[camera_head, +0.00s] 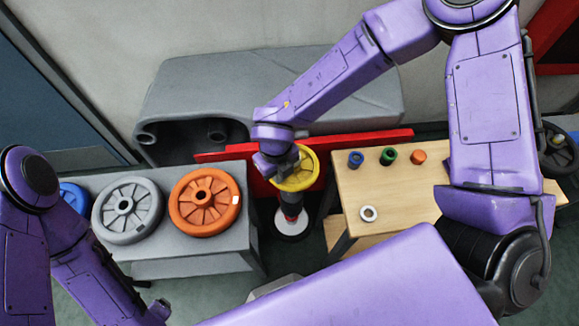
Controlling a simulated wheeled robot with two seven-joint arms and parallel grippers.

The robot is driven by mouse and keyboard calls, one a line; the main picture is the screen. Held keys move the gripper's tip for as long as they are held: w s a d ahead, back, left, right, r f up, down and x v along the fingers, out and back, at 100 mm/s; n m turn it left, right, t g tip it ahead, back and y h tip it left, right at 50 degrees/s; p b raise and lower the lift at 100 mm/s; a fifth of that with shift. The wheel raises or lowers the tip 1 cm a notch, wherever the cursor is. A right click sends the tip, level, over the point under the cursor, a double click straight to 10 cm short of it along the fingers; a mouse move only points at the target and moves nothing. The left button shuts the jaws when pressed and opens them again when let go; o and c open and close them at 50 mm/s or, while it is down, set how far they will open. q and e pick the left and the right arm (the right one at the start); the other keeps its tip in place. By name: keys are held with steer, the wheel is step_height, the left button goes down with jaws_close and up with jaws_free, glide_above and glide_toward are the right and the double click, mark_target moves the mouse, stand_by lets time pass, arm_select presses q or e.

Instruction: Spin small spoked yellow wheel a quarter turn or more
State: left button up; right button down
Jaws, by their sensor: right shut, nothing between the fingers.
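The small spoked yellow wheel (307,176) sits on top of a dark and red post, in the gap between the grey table and the wooden table. My right gripper (279,173) reaches down from the upper right and is at the left part of the wheel, covering some of its rim and spokes. It is shut with nothing between its fingers. I cannot tell whether its fingertips touch the wheel or sit between spokes. My left arm comes in at the lower left; its gripper does not show.
The wooden table (400,188) holds blue, green, orange and white rings. A red board (365,138) and a grey tank (185,95) stand behind.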

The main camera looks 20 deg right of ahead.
mark_target(291, 186)
steer(key=shift+f+b, duration=0.45)
steer(key=shift+f, duration=0.2)
stand_by(0.5)
steer(key=shift+s+d+r, duration=0.1)
steer(key=shift+s+d, duration=0.4)
steer(key=shift+s, duration=0.1)
steer(key=shift+d, duration=0.1)
steer(key=shift+s+d, duration=0.55)
steer(key=shift+d, duration=0.05)
steer(key=shift+d+p, duration=0.1)
steer(key=shift+p, duration=0.2)
